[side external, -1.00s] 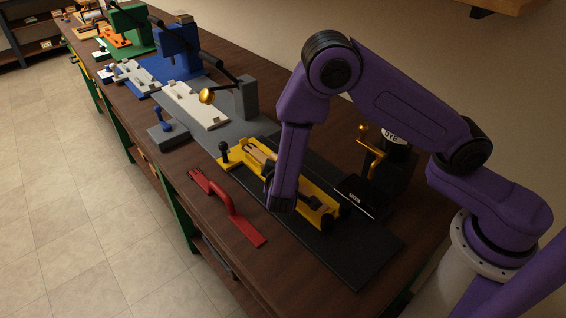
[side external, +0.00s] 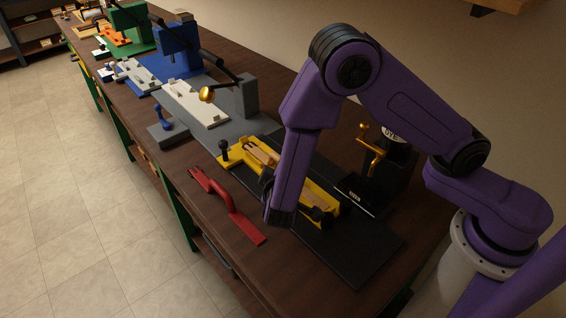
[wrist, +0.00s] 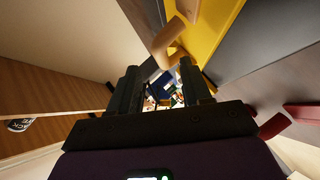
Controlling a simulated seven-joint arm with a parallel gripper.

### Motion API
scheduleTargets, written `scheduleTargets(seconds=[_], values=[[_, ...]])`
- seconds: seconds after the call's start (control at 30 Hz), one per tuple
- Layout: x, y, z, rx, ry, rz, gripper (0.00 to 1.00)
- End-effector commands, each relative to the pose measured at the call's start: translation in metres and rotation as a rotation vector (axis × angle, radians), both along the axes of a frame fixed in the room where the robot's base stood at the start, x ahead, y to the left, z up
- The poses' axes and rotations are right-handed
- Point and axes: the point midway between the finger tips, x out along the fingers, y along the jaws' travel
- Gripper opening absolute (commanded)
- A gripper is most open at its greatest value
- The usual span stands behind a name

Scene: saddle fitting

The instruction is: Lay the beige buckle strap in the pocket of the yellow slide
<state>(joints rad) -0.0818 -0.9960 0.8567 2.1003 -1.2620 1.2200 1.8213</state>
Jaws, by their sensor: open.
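The yellow slide (side external: 235,157) lies along a dark rail on the bench in the side view. Beige pieces (side external: 262,153) lie in it, partly hidden by my arm, and I cannot tell there which is the strap. In the wrist view a curved beige piece (wrist: 166,46), seemingly the buckle strap, stands out against the yellow slide (wrist: 215,22), beyond my fingertips. My gripper (wrist: 162,82) is open with nothing between its fingers.
A red handled tool (side external: 232,212) lies left of the slide on the bench. A black knob (side external: 224,145) stands at the slide's far end. A gold-handled device (side external: 371,150) stands behind it. Grey, blue and green fixtures line the far bench. The black plate (side external: 355,255) in front is clear.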

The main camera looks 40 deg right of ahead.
Motion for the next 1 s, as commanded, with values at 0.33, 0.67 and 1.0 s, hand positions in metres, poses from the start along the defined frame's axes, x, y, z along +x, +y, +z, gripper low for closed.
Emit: scheduleTargets(seconds=[0.33, 0.67, 1.0], values=[[-0.038, 0.035, 0.022, 0.0, -0.001, 0.002, 0.48], [-0.045, 0.039, 0.026, -0.001, 0.005, -0.003, 0.48], [-0.082, -0.027, 0.06, 0.027, 0.374, -0.048, 0.48]])
